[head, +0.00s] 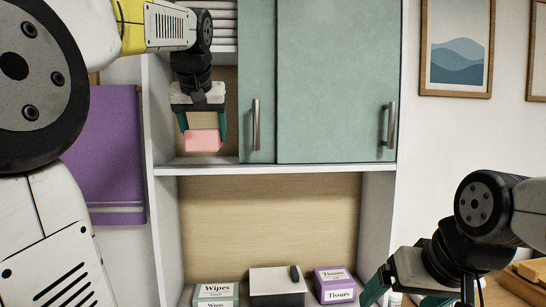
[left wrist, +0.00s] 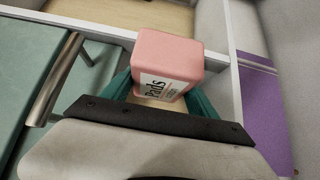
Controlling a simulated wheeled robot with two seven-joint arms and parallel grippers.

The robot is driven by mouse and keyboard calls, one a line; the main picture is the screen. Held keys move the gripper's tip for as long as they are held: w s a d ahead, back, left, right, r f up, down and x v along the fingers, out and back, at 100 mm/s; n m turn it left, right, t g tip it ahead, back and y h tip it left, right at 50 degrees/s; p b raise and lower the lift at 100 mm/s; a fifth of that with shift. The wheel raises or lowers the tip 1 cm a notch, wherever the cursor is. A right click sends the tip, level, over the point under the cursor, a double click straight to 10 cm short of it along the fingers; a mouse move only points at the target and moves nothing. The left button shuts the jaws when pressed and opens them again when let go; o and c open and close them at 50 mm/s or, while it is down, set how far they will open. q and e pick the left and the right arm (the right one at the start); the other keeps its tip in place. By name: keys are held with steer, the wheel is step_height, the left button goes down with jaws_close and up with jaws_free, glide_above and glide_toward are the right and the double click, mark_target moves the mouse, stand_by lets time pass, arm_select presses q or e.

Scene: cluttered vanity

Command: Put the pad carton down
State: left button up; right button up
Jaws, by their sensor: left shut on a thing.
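The pad carton (head: 203,142) is a pink box, held at the front of the open left part of the upper cabinet. In the left wrist view the carton (left wrist: 168,58) shows a white label reading "Pads". My left gripper (head: 201,134) is shut on it, with one teal finger on each side. In the head view the carton appears just above the cabinet's lower shelf board (head: 270,169); I cannot tell whether it touches it. My right gripper (head: 405,294) is low at the right, its teal fingers apart, partly cut off by the frame.
Green sliding doors (head: 330,80) with metal handles cover the cabinet's right part. Folded white cloth (head: 224,25) lies on the shelf above. Below stand a wipes box (head: 216,293), a white-topped box (head: 277,283) with a dark item, and a purple tissues box (head: 335,285). A purple towel (head: 105,150) hangs left.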

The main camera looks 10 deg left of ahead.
arm_select(q)
steer(key=w+a, duration=0.2)
steer(key=w, duration=0.3)
steer(key=w+a+f, duration=0.1)
steer(key=w, duration=0.3)
steer(key=w+a, duration=0.2)
steer(key=w, duration=0.3)
steer(key=shift+w+a+f, duration=0.25)
steer(key=shift+w+a, duration=0.05)
steer(key=shift+a, duration=0.05)
steer(key=shift+w+f, duration=0.15)
steer(key=shift+f, duration=1.6)
steer(key=o, duration=1.4)
steer(key=shift+f, duration=0.1)
steer(key=v, duration=1.2)
